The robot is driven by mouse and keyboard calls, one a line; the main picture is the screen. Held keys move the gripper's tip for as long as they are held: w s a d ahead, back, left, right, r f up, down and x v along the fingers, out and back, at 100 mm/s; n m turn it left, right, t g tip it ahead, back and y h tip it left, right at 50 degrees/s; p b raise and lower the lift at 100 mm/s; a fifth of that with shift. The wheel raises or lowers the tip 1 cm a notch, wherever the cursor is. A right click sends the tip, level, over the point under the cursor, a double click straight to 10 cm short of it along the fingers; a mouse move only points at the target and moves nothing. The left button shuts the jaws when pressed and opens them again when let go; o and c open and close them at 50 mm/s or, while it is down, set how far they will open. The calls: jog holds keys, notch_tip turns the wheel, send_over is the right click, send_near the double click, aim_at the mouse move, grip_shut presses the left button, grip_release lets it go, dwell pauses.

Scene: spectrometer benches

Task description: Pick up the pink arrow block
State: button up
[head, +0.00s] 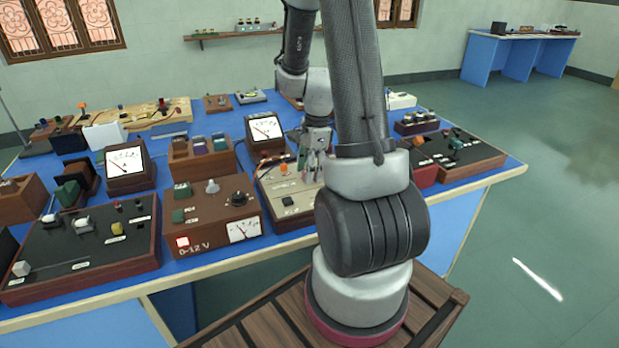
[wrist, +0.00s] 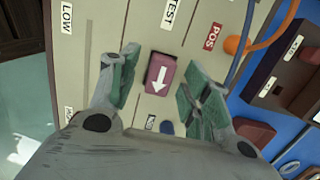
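The pink arrow block (wrist: 160,74), a small block with a white arrow on top, sits on the beige panel (wrist: 88,25) of an instrument. The wrist view shows it between the two fingers of my gripper (wrist: 162,60). The fingers have green pads and stand open, with a gap on each side of the block. In the head view my gripper (head: 316,152) points down over the beige instrument (head: 290,205). I cannot make out the block there; the gripper and arm cover that area.
An orange plug (wrist: 236,45) with orange and blue cables is right of the block, near a red POS label (wrist: 215,37). A brown meter box (head: 265,132) stands behind the gripper. A brown 0-12 V unit (head: 212,215) is to the left on the crowded blue bench (head: 508,172).

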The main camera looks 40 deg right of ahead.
grip_shut()
